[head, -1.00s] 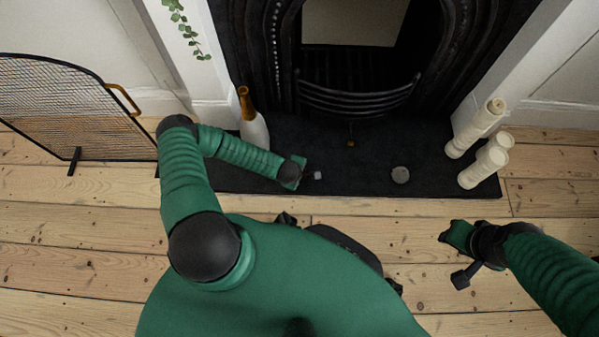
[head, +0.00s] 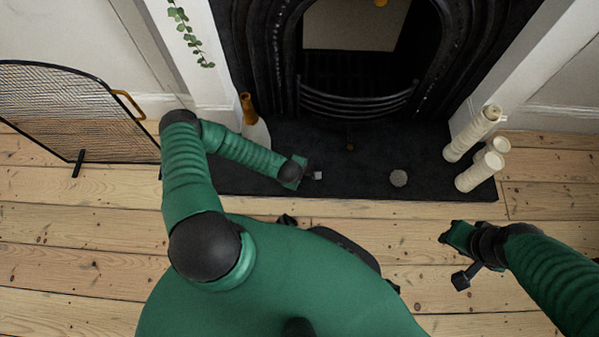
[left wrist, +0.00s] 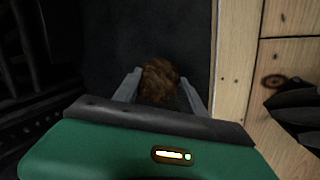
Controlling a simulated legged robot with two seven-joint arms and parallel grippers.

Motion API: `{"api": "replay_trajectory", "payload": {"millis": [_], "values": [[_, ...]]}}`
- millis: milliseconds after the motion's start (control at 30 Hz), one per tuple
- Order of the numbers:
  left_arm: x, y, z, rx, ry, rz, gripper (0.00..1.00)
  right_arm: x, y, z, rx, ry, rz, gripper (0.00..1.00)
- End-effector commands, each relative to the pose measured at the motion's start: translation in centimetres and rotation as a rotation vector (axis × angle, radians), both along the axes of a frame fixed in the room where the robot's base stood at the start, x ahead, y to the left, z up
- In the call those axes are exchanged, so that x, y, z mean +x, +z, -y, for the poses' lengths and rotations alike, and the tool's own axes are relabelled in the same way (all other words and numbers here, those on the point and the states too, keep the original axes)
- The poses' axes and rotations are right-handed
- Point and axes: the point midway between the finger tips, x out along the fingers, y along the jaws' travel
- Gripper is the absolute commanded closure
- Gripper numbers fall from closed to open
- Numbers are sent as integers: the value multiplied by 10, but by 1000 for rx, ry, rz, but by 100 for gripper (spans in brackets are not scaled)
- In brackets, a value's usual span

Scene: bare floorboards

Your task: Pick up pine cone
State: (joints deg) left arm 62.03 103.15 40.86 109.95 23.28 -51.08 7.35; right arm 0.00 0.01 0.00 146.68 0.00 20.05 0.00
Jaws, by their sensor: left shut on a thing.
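The brown, rough pine cone (left wrist: 160,79) shows in the left wrist view between the two grey fingers of my left gripper (left wrist: 159,92). The fingers are shut on it, over the dark hearth. In the head view my left gripper (head: 312,175) is low over the front of the hearth, and the pine cone cannot be made out there. My right gripper (head: 449,238) is over the floorboards at the right, away from the pine cone; its fingers are too unclear to judge.
The black hearth (head: 350,185) lies before the fireplace grate (head: 355,98). A brown-necked bottle (head: 249,112) is behind my left arm. A mesh screen (head: 65,108) stands left.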

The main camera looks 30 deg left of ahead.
Motion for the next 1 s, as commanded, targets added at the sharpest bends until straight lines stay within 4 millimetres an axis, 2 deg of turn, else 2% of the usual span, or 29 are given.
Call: {"api": "replay_trajectory", "payload": {"millis": [33,100,267,500,600,733,1000], "values": [[0,17,0,2,-1,0,89,0,16,0,0,0,0,64],[-8,13,16,-2,-4,-4,90,0,21,0,0,0,0,64],[-28,19,53,-4,-6,-3,90,0,42,0,0,0,0,64],[-61,24,114,-3,-5,-4,90,0,72,0,0,0,0,64],[-69,24,129,-1,-3,-2,90,0,78,0,0,0,0,64],[-74,23,140,-1,-1,-1,90,0,80,0,0,0,0,64],[-75,22,141,1,1,0,90,0,79,0,0,0,0,64]]}}
